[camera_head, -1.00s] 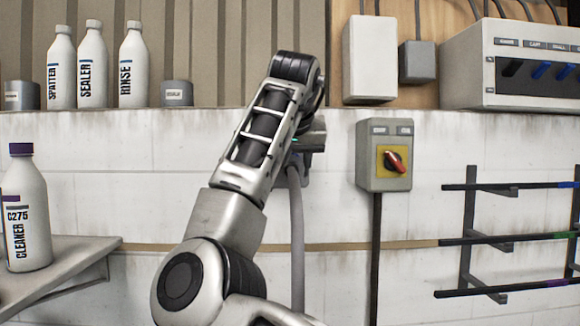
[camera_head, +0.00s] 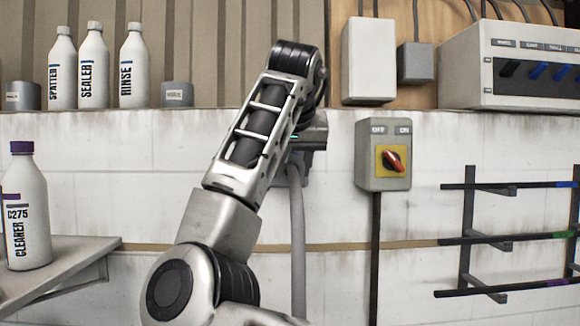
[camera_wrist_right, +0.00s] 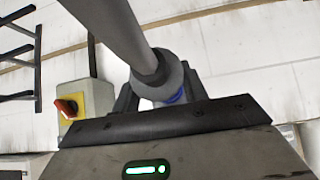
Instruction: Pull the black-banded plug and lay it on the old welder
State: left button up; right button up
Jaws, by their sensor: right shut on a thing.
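My right arm reaches up to the wall, and its gripper is mostly hidden behind its own wrist in the head view. In the right wrist view my right gripper (camera_wrist_right: 160,93) is shut on a grey plug (camera_wrist_right: 172,78) with a blue part between the fingers. A thick grey cable (camera_wrist_right: 108,28) runs from the plug; it hangs down beside the arm in the head view (camera_head: 297,235). I cannot tell whether the plug sits in a socket. No black band shows on it. I cannot make out the old welder. My left gripper is not in view.
A grey switch box (camera_head: 383,180) with a red knob is right of my gripper. A labelled panel (camera_head: 470,75) with black and blue handles is upper right, above a black rack (camera_head: 467,215). Bottles (camera_head: 93,70) line the ledge; a cleaner bottle (camera_head: 25,215) stands on a left shelf.

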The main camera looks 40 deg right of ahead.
aim_at(290, 167)
jog(key=shift+s+a+b, duration=0.4)
jog(key=shift+s+a, duration=0.25)
jog(key=shift+s, duration=0.2)
